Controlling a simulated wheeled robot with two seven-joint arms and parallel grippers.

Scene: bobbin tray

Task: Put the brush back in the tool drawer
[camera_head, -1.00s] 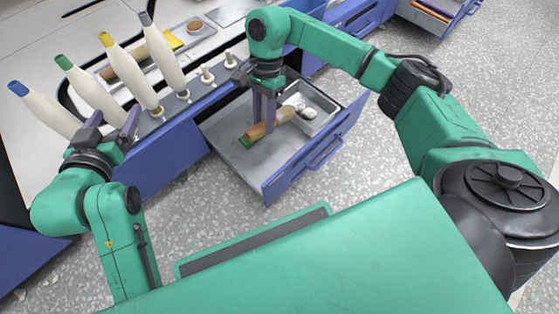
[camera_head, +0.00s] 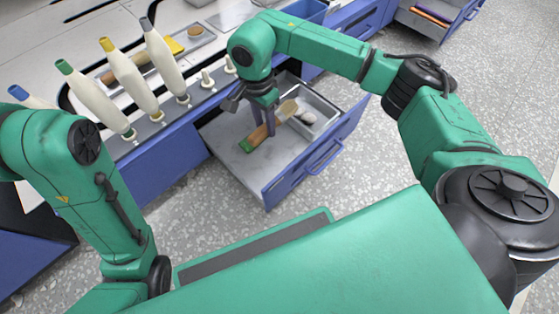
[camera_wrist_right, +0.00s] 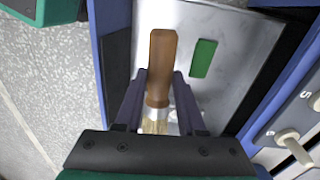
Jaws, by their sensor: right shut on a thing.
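The brush (camera_head: 257,135) has a wooden handle and pale bristles, and it is over the floor of the open tool drawer (camera_head: 225,130). My right gripper (camera_head: 269,131) points down into the drawer and is shut on the brush. In the right wrist view the brush handle (camera_wrist_right: 162,55) lies between the two fingers, with the metal ferrule and bristles toward the gripper body. I cannot tell whether the brush touches the drawer floor. My left gripper is out of view; only its arm shows at the left.
A green block (camera_wrist_right: 203,58) lies in the drawer beside the handle. A compartment at the drawer's right (camera_head: 318,107) holds a rounded pale item. Several bobbins with coloured tips (camera_head: 95,95) stand along the counter edge. Another open drawer (camera_head: 430,22) is at the far right.

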